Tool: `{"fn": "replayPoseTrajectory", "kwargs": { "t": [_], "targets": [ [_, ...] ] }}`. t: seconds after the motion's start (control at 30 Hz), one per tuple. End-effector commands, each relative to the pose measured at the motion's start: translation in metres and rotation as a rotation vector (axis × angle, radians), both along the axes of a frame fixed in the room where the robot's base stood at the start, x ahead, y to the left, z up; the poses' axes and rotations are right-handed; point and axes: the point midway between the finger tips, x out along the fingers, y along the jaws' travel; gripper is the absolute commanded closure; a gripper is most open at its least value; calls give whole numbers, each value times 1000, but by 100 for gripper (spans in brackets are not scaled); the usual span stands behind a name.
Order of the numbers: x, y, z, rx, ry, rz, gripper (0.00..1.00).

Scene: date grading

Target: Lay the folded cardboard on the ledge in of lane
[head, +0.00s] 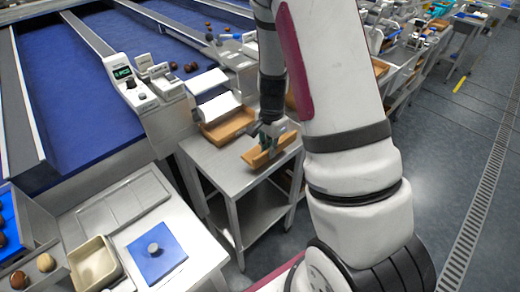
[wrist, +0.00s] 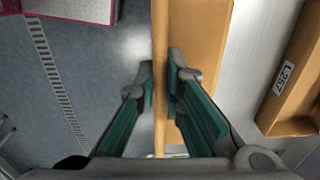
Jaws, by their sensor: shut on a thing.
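My gripper (head: 271,133) is shut on the folded cardboard (head: 272,152), a tan piece bent along a fold. In the head view it is over the right side of a grey metal stand (head: 208,160); I cannot tell whether it touches the top. In the wrist view the fingers (wrist: 161,84) pinch one thin upright panel of the cardboard (wrist: 205,28), and its other panel spreads to the right. Blue lanes (head: 75,100) with grey dividers lie at the left and back. Which ledge is meant is not clear.
An open tan carton (head: 231,128) stands on the stand; a carton labelled L257 (wrist: 297,75) shows in the wrist view. A device with a green display (head: 130,82) is beside the lane. A beige tub (head: 95,263) and blue mat (head: 157,255) are front left.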

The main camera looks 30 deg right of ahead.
Motion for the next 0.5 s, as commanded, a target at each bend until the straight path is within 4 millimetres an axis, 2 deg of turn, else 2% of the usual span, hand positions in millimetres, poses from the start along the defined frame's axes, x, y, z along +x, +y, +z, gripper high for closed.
{"fn": "replayPoseTrajectory", "kwargs": {
  "t": [0.1,0.2,0.4,0.5],
  "targets": [
    [23,3,-2,-1,0,2,100],
    [33,5,-3,0,1,2,100],
    [48,8,-6,0,1,3,100],
    [44,7,-22,2,5,0,100]
  ]
}}
